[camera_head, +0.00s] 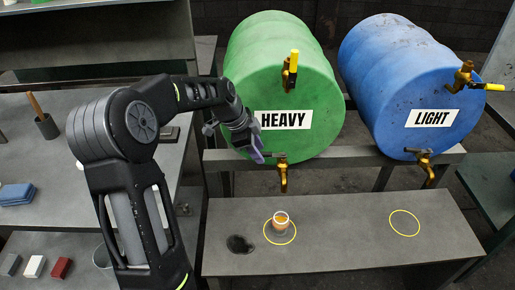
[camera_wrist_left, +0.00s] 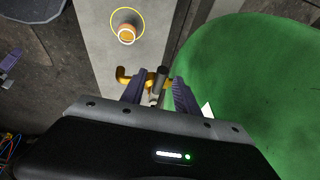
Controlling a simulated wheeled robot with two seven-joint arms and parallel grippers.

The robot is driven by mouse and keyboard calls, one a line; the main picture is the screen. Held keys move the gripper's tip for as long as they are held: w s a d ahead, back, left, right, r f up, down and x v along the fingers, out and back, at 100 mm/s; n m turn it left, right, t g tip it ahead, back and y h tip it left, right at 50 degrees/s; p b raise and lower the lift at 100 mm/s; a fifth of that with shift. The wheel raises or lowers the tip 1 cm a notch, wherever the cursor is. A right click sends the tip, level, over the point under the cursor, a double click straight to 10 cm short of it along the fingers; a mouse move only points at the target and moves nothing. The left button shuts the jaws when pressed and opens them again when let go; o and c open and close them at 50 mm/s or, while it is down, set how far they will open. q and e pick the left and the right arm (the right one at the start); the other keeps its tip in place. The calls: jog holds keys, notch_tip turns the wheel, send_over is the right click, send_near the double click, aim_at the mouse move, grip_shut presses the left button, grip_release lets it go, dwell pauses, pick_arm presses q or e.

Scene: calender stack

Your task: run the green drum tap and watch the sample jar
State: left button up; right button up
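The green drum (camera_head: 275,75), labelled HEAVY, lies on its side on a rack and also fills the right of the wrist view (camera_wrist_left: 255,90). Its brass tap (camera_head: 283,175) hangs low on the front, and also shows in the wrist view (camera_wrist_left: 124,77). The sample jar (camera_head: 281,222), with orange contents, stands on the bench inside a yellow ring below the tap; the wrist view shows it too (camera_wrist_left: 127,34). No stream is visible. My left gripper (camera_head: 258,153) is at the tap, its purple fingers apart on either side of the handle (camera_wrist_left: 162,75). Contact is unclear.
A blue drum (camera_head: 405,85) labelled LIGHT stands to the right, with an empty yellow ring (camera_head: 404,223) on the bench (camera_head: 345,235) below. A dark stain (camera_head: 240,244) lies left of the jar. A purple-and-grey part (camera_wrist_left: 9,62), perhaps my right gripper, shows at the wrist view's left edge.

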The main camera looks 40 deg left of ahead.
pick_arm(q)
jog(key=shift+c, duration=0.3)
grip_shut()
dwell(1.1)
